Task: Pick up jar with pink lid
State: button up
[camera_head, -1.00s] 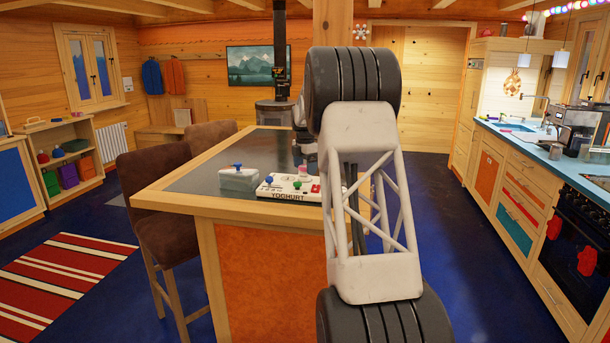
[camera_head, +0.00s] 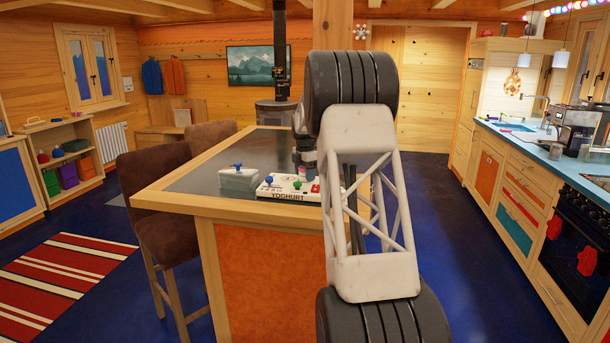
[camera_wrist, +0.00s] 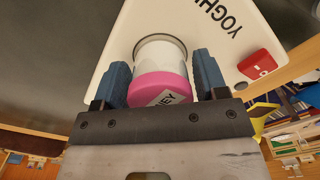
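Contact with the fingers cannot be told. In the head view, my gripper (camera_head: 306,158) is low over the table, mostly hidden by my arm. Only a small pink bit of the jar (camera_head: 303,174) shows below it, at the back of the white board marked YOGHURT (camera_head: 290,190).
The white board carries several coloured knobs or pieces. A grey box with a blue knob (camera_head: 238,178) stands left of it on the dark-topped table (camera_head: 215,165). In the wrist view, a red piece (camera_wrist: 257,64) lies right of the jar. The table's far left is clear.

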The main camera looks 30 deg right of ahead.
jog(key=c, duration=0.7)
jog(key=shift+r, duration=0.1)
jog(key=shift+r, duration=1.55)
jog(key=shift+s+r, duration=0.1)
jog(key=shift+r, duration=0.05)
jog(key=s+a, duration=0.3)
jog(key=s, duration=0.4)
jog(key=s+a+r, duration=0.1)
jog(key=s+a, duration=0.3)
jog(key=s, duration=0.3)
jog(key=shift+r, duration=0.15)
